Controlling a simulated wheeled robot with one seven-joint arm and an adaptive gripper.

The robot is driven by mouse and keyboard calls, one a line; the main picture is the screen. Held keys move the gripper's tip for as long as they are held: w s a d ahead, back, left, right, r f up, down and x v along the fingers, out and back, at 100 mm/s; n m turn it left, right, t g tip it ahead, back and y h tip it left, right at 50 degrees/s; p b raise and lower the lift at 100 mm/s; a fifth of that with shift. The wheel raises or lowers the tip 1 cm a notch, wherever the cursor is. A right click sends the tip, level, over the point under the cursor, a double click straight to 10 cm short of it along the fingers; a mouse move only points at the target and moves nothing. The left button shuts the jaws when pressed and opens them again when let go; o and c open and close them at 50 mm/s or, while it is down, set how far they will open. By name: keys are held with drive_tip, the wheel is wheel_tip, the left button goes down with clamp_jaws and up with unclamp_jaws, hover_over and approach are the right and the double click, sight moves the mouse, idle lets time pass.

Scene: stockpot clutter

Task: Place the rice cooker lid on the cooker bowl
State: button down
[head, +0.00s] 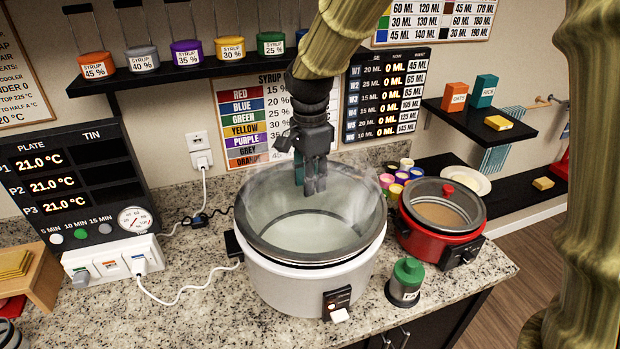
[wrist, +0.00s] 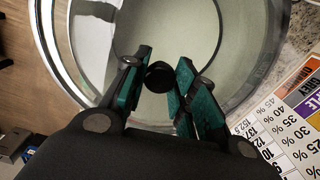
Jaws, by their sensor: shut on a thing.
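The white rice cooker (head: 310,287) stands on the granite counter with its wide bowl facing up. The clear glass lid (head: 262,197) with a dark rim is over the bowl opening; I cannot tell whether its rim touches the bowl all round. In the wrist view the glass lid (wrist: 110,25) spreads out beyond the fingers. My gripper (head: 312,188) points down above the middle of the lid. Its green-padded fingers (wrist: 160,88) are shut on the lid's black round knob (wrist: 158,76). The knob is hidden by the fingers in the head view.
A red cooker (head: 437,238) with its own lid stands close on the right. A green-topped bottle (head: 406,282) is in front of it. Several small coloured cups (head: 400,178) stand behind. A display panel (head: 75,185) and white power cords (head: 180,297) are on the left.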

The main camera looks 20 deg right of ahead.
drive_tip(key=shift+w+d+p, duration=0.15)
drive_tip(key=shift+w+p, duration=0.1)
drive_tip(key=shift+w, duration=0.4)
drive_tip(key=shift+w+d+p, duration=0.15)
drive_tip(key=shift+w+p, duration=0.05)
drive_tip(key=shift+w, duration=0.45)
drive_tip(key=shift+s+f+p, duration=0.1)
drive_tip(key=shift+f+p, duration=0.6)
drive_tip(key=shift+f, duration=0.05)
drive_tip(key=shift+f+p, duration=0.45)
drive_tip(key=shift+f, duration=0.65)
drive_tip(key=c, duration=1.2)
unclamp_jaws()
drive_tip(key=shift+f, duration=0.15)
drive_tip(key=shift+o, duration=0.3)
drive_tip(key=shift+r, duration=0.2)
wheel_tip(320, 180, up, 12)
drive_tip(key=b, duration=0.5)
